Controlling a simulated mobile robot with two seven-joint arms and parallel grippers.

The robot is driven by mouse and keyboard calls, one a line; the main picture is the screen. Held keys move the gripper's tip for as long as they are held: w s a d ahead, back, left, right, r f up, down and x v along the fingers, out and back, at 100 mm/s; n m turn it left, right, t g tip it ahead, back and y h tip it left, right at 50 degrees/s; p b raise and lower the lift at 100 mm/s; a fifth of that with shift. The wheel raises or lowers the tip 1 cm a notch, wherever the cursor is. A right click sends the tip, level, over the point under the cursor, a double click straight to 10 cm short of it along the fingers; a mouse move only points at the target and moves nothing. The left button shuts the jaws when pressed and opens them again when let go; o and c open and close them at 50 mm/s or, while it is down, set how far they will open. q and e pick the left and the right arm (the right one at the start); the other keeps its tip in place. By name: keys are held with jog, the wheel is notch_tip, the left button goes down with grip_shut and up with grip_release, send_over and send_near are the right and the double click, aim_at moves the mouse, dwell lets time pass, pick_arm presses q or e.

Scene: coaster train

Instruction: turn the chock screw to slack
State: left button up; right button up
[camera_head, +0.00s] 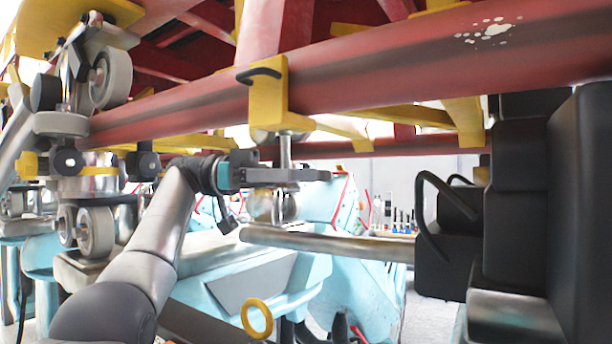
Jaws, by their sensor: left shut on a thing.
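A yellow chock (266,95) with a black handle (258,74) sits against the side of the dark red rail. The chock screw (285,150) is a bright metal stem that hangs down below the chock, upright. My left gripper (305,175) reaches in from the lower left and is shut on the lower part of the screw. The jaws hide the part of the screw that they hold, and I cannot read how far it is turned. My right gripper is not in view.
The red rail (400,70) crosses close above my left gripper. Wheel assemblies (97,232) stand at the left. A metal bar (335,243) runs below the gripper towards black seat-like blocks (515,200) at the right. A yellow ring (257,318) shows below.

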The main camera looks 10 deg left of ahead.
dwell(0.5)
pick_arm(q)
jog(key=o, duration=1.3)
